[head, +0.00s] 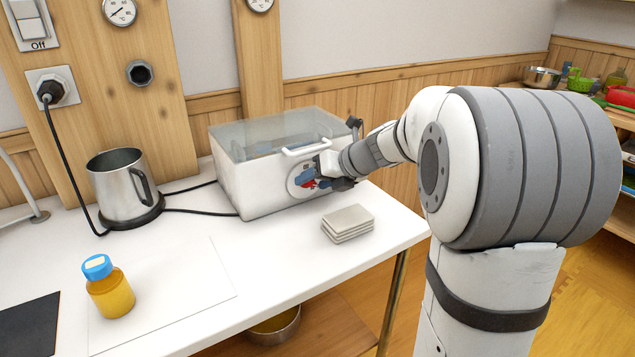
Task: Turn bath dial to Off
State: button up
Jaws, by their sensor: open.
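The bath (240,193) is a white box with a clear lid, standing at the back of the white table. Its dial (304,179) is on the front face, with a red and blue part showing on a pale round plate. My gripper (322,181) is open at the dial, reaching in from the right. The fingers partly cover the dial, so its setting cannot be read. I cannot tell whether the fingers touch the knob.
An amber jar with a blue cap (109,290) stands at the front left. A stack of pale tiles (347,224) lies before the bath. A wall switch (30,22) is labelled Off.

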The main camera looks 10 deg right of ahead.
jog(key=shift+c, duration=0.4)
jog(key=c, duration=0.9)
jog(key=shift+r+p, duration=0.1)
jog(key=shift+p, duration=0.2)
